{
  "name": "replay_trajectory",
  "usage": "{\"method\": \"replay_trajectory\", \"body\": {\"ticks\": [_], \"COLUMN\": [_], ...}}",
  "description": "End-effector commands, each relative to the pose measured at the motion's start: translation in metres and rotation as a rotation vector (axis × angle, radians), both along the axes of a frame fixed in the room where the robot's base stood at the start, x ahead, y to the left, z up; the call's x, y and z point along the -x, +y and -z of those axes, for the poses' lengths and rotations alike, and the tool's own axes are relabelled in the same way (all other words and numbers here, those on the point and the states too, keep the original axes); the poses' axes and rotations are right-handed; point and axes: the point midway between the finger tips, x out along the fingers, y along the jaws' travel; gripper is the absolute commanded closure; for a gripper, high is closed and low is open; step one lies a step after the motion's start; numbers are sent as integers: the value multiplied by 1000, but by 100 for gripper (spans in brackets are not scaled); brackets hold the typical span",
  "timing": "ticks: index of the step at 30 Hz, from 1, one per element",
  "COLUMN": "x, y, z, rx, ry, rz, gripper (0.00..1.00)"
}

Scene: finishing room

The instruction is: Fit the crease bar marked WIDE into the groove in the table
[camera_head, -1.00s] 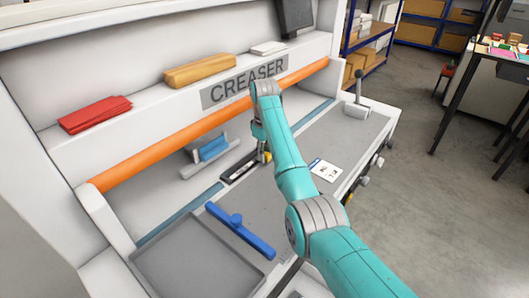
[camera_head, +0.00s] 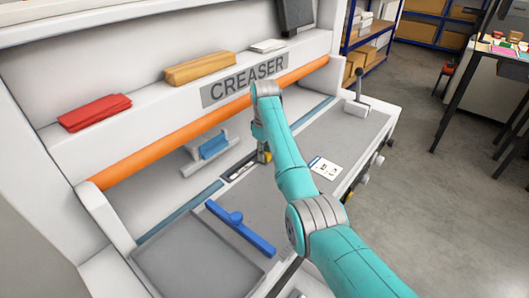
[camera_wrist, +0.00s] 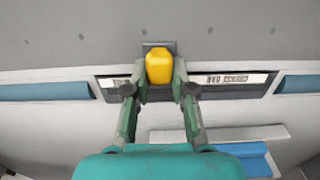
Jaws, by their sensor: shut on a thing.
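A dark crease bar (camera_wrist: 225,84) with a yellow knob (camera_wrist: 159,68) shows in the wrist view. It has white labels on both sides of the knob, too small to read. My gripper (camera_wrist: 160,72) is shut on the knob, with a finger on each side. The bar lies in line with the blue strips (camera_wrist: 45,91) at its two ends, along the groove line. I cannot tell whether it is fully seated. In the head view the bar (camera_head: 236,170) sits low at the table's groove line, partly hidden by my gripper (camera_head: 263,153).
A blue bar with a round knob (camera_head: 240,229) lies by the grey tray (camera_head: 190,262). A blue-and-grey block (camera_head: 211,150) stands behind the groove. A white card (camera_head: 324,168) lies right of my arm. An orange roller (camera_head: 200,128) spans above the table.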

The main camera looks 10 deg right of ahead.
Motion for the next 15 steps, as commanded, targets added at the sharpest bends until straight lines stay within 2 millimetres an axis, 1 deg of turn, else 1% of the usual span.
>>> {"method": "replay_trajectory", "body": {"ticks": [9, 10, 13, 15], "x": [0, 0, 0, 0], "y": [0, 0, 0, 0], "z": [0, 0, 0, 0], "rx": [0, 0, 0, 0], "ry": [0, 0, 0, 0], "rz": [0, 0, 0, 0], "gripper": [100, 74, 49, 47]}}
